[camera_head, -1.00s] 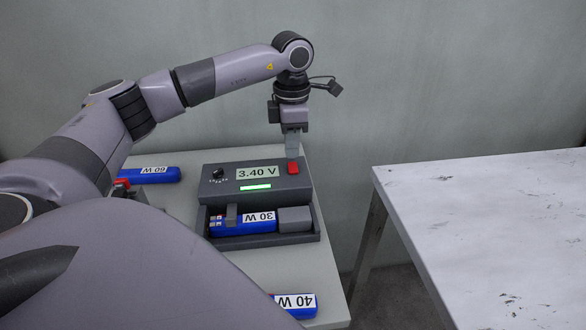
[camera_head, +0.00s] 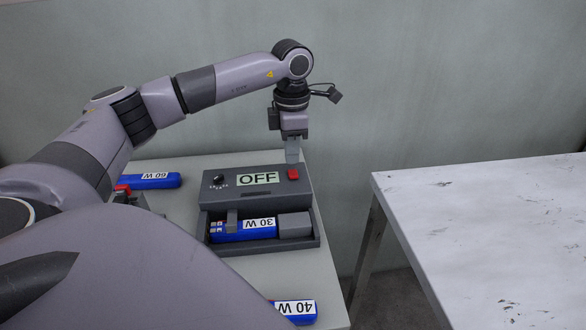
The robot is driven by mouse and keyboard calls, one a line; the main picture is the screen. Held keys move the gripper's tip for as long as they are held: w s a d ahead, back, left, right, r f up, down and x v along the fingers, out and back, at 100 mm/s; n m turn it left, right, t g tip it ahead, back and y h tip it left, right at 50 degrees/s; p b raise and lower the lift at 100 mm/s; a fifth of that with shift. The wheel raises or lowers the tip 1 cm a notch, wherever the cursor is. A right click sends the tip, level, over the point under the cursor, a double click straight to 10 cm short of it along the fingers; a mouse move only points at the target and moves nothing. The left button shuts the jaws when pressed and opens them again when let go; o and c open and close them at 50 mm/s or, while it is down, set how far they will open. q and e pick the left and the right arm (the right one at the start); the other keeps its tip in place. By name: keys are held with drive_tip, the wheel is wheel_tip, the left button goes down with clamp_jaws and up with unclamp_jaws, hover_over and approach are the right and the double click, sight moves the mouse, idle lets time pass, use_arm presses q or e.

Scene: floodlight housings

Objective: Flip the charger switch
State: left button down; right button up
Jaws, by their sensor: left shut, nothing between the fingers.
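The dark grey charger (camera_head: 232,193) stands on the light table, its display (camera_head: 258,179) reading "OFF". A red switch (camera_head: 293,174) sits at the right end of its top panel, and a black knob (camera_head: 219,180) at the left. A blue battery labelled 30 W (camera_head: 238,232) lies in the charger's front tray. My left gripper (camera_head: 292,160) is shut and empty, pointing down just behind the red switch; whether it touches the switch cannot be told. My right gripper does not show.
A blue 60 W battery (camera_head: 158,181) lies at the table's back left. A blue 40 W battery (camera_head: 297,310) lies near the front, partly hidden by my arm. A white marbled table (camera_head: 480,220) stands to the right, across a gap. A wall is behind.

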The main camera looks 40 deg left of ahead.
sight(292, 169)
use_arm(q)
wheel_tip(292, 169, up, 2)
drive_tip(key=shift+r+p, duration=0.2)
drive_tip(key=shift+p, duration=0.5)
drive_tip(key=shift+r+p, duration=0.75)
drive_tip(key=shift+r, duration=0.05)
drive_tip(key=shift+r+p, duration=0.5)
drive_tip(key=shift+r, duration=0.1)
